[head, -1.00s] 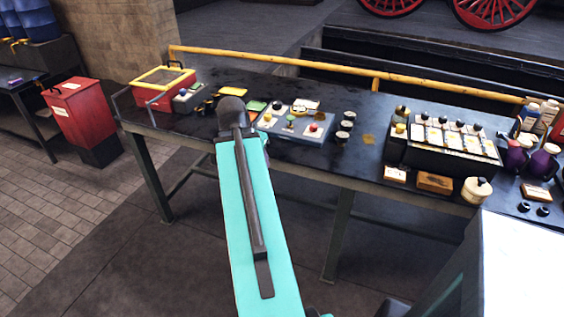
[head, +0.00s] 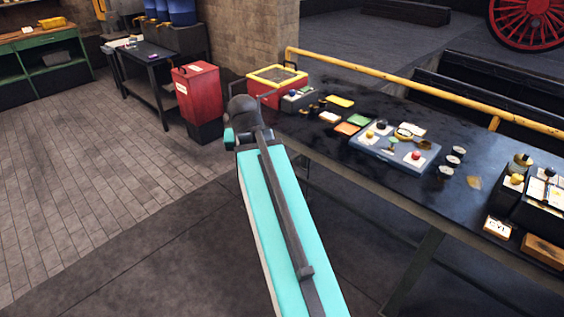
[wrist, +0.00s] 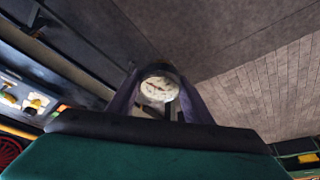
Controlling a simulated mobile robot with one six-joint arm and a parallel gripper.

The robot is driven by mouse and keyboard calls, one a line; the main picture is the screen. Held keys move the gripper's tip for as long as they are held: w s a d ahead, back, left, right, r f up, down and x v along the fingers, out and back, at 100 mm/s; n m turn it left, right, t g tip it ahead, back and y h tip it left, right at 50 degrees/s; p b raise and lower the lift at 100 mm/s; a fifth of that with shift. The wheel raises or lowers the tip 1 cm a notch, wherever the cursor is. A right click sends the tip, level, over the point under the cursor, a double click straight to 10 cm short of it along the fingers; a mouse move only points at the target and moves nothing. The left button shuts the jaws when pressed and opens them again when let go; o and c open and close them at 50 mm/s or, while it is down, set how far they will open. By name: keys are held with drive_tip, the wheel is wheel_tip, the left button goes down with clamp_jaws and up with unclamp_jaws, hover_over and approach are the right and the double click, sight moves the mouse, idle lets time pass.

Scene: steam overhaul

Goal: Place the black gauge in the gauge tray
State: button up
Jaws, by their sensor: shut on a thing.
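In the wrist view my gripper (wrist: 160,90) is shut on a round gauge (wrist: 160,88) with a pale dial and a dark rim. The gauge is held clear of the floor, beside the bench. In the head view my arm hides the gripper and gauge. A blue-grey tray (head: 370,156) lies on the dark bench, with white cards and small black, yellow, green and red pieces in it. It also shows at the left of the wrist view (wrist: 14,112). I cannot tell whether it is the gauge tray.
The dark bench (head: 330,150) has a yellow rail (head: 400,82) behind it. Several small round pieces (head: 453,157) stand right of the tray. A red box with a yellow frame (head: 277,85) is at the bench's far end; a red bin (head: 196,95) stands beyond. The floor at left is clear.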

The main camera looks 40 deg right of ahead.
drive_tip(key=w+a+r+n+y, duration=0.1)
drive_tip(key=w+a+n, duration=0.1)
drive_tip(key=a, duration=0.6)
drive_tip(key=w+a+r+n+y, duration=0.1)
drive_tip(key=w+a+n, duration=0.1)
drive_tip(key=a, duration=0.6)
drive_tip(key=w+a+r+n+t, duration=0.1)
drive_tip(key=w+a+n, duration=0.1)
drive_tip(key=a, duration=0.7)
drive_tip(key=shift+w+r+n+y, duration=0.25)
drive_tip(key=shift+r+n+y, duration=0.15)
drive_tip(key=shift+n, duration=0.5)
drive_tip(key=shift+s, duration=0.1)
